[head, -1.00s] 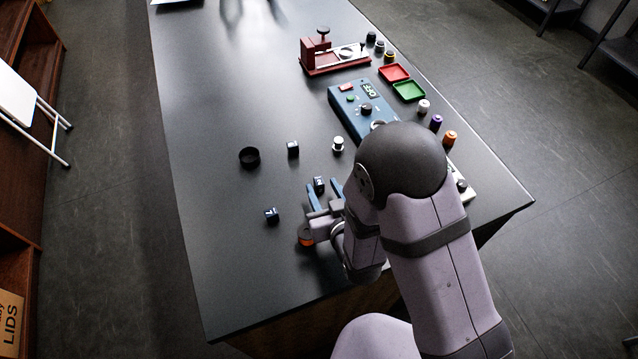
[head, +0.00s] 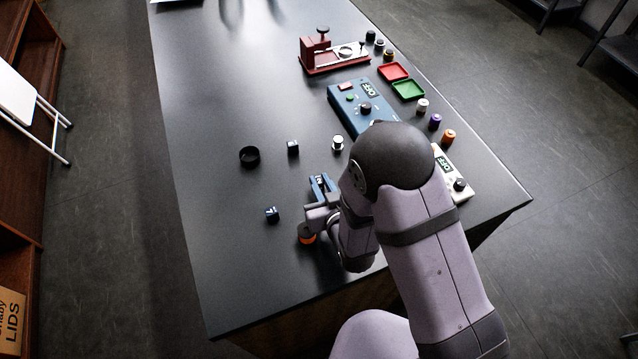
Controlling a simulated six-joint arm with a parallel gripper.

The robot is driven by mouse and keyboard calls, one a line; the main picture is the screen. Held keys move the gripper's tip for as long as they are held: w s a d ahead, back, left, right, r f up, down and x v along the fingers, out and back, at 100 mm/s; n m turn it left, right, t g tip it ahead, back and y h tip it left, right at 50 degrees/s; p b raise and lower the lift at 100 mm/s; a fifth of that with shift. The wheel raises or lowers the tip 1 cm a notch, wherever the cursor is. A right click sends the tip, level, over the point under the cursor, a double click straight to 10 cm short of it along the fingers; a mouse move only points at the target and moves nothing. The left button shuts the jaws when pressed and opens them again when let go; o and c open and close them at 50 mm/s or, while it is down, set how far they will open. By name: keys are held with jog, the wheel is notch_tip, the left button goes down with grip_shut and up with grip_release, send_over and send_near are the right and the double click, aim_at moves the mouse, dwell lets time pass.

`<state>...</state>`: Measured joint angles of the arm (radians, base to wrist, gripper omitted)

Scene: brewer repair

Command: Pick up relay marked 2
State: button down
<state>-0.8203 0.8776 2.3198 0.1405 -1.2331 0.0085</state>
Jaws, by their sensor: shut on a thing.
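My gripper (head: 323,187) has blue fingers and is shut on a small dark relay (head: 319,180) with a pale mark on top, low over the table; the mark is too small to read. A second dark relay (head: 271,214) with a pale mark lies to the left of my gripper. A third, black cube-shaped relay (head: 293,148) with a white top mark stands farther back. I cannot tell which one bears the number 2.
A black ring-shaped cup (head: 249,157), a white knob (head: 338,143) and an orange-black round piece (head: 307,235) stand nearby. A blue panel (head: 350,110), a pale panel (head: 462,188), a red fixture (head: 322,55) and red and green trays (head: 408,90) are on the right. The left table is clear.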

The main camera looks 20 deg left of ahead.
jog(key=shift+r, duration=0.25)
notch_tip(320, 180, up, 10)
jog(key=b, duration=0.1)
jog(key=shift+f+b, duration=0.2)
jog(key=shift+b, duration=0.2)
dwell(0.3)
